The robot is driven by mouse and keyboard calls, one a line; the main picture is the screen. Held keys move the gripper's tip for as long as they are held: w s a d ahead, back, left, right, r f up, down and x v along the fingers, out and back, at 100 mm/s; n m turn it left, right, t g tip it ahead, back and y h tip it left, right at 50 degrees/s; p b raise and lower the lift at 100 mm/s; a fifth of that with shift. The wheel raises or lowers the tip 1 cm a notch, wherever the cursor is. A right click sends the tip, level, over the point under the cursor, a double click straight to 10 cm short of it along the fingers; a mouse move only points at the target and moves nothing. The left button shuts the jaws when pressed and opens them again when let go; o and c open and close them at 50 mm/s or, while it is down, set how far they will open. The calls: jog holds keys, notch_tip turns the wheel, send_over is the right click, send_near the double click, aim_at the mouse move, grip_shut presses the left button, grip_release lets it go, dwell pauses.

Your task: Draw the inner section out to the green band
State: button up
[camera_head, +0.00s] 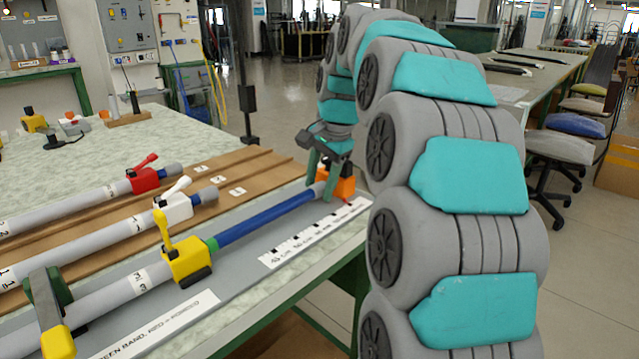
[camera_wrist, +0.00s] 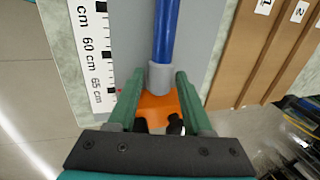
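The rod nearest the table's front edge has a grey outer tube (camera_head: 105,299), a yellow lever clamp (camera_head: 187,262) with its lever raised, and a blue inner section (camera_head: 265,219). The blue section extends right from the clamp. A green band (camera_head: 211,245) shows just outside the clamp. The inner section also runs down the wrist view (camera_wrist: 166,30) to a grey end cap (camera_wrist: 160,78). My gripper (camera_wrist: 160,80) has its green fingers close on both sides of this cap and appears shut on it. An orange block (camera_wrist: 158,108) lies just behind the cap, between the fingers.
A printed scale (camera_head: 315,233) lies along the rod. Two other grey rods with a white clamp (camera_head: 174,207) and a red clamp (camera_head: 144,180) lie behind it on a brown slotted board (camera_head: 250,165). A dark green holder (camera_head: 45,290) with a yellow end grips the outer tube.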

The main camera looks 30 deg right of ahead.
jog(key=shift+r, duration=0.1)
jog(key=v, duration=0.7)
jog(key=shift+r, duration=0.25)
jog(key=shift+s, duration=0.1)
dwell(0.8)
dwell(0.3)
